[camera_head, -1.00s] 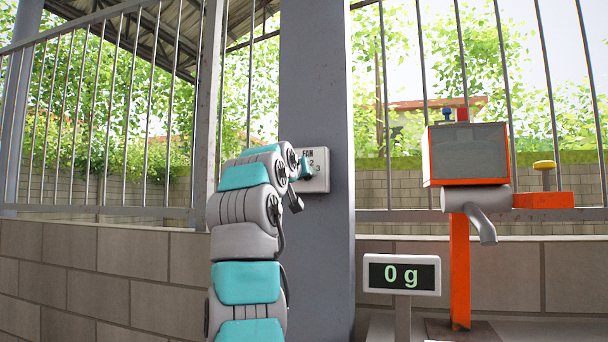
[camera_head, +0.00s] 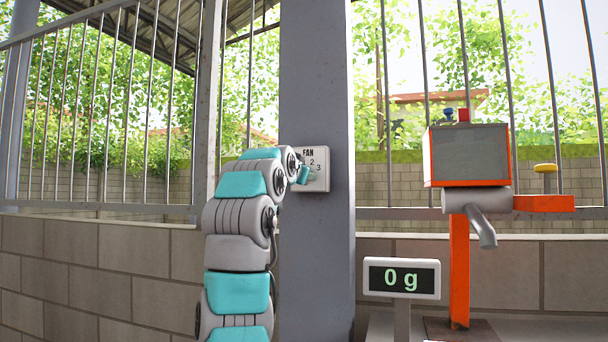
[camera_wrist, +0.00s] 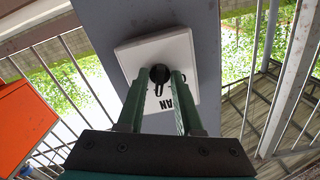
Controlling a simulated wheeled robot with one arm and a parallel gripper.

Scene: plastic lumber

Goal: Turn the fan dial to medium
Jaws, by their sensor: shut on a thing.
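The white fan panel (camera_head: 321,181) is mounted on the grey pillar, with the word FAN and the numbers 2 and 3 visible. My gripper (camera_head: 305,175) is at the panel's front, over its lower left part, and hides much of the dial. In the wrist view the panel (camera_wrist: 187,47) appears upside down. The dark round dial (camera_wrist: 159,73) sits between the tips of my two green fingers (camera_wrist: 160,80), which are shut on it. I cannot tell which number the dial points to.
The grey pillar (camera_head: 317,80) stands between metal railings above a low block wall (camera_head: 100,265). To the right are an orange dispenser stand (camera_head: 459,270) with a grey spout and a scale display (camera_head: 402,278) reading 0 g. Both are apart from my arm.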

